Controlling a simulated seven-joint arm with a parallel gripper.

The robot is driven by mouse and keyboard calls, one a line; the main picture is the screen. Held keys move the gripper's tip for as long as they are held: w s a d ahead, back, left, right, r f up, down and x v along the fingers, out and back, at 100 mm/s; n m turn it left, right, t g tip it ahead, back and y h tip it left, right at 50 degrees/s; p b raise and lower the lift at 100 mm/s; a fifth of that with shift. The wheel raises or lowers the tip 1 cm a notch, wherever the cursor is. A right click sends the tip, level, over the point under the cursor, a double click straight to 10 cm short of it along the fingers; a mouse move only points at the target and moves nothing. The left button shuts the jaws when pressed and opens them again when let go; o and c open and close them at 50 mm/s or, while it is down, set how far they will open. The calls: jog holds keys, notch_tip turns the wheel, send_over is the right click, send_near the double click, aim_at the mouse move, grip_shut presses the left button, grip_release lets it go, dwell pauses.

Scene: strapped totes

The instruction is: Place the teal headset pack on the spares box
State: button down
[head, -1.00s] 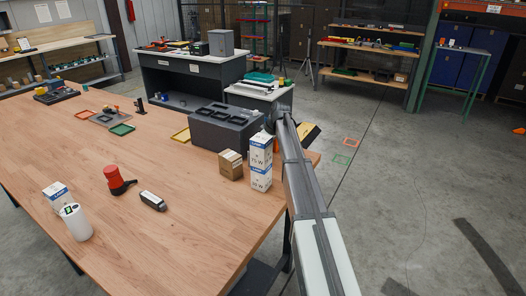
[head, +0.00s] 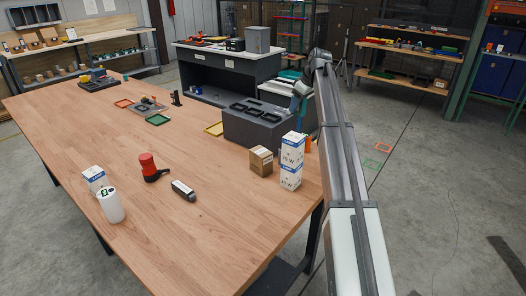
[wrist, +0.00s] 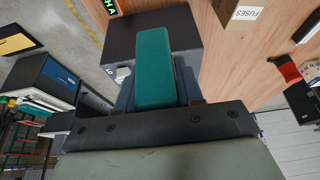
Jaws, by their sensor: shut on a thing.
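In the wrist view the teal headset pack (wrist: 153,68) is held lengthwise between the fingers of my gripper (wrist: 155,90). The pack covers most of the fingers. A dark grey box (wrist: 190,50) shows behind and beneath it. In the head view my gripper (head: 301,90) is at the far right end of the table, close above the right end of a dark grey box with recesses in its top (head: 245,131). The pack is not clearly visible there. I cannot read a spares label on any box.
The table's middle is mostly clear.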

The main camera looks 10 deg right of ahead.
jog(key=r, duration=0.4)
jog(key=shift+s+a+r, duration=0.15)
jog(key=shift+a+r, duration=0.15)
jog(key=s+a+m+h, duration=0.1)
jog(key=s+a+m, duration=0.45)
jog(key=a, duration=0.85)
jog(key=t, duration=0.1)
send_near(258, 148)
jog(key=shift+n, duration=0.45)
jog(key=shift+x, duration=2.6)
jog(key=shift+a+f, duration=0.1)
jog(key=c, duration=0.7)
grip_release()
jog(key=v, duration=1.2)
jog(key=shift+w+a+r, duration=0.1)
jog(key=shift+a+r, duration=0.1)
jog(key=shift+a, duration=0.05)
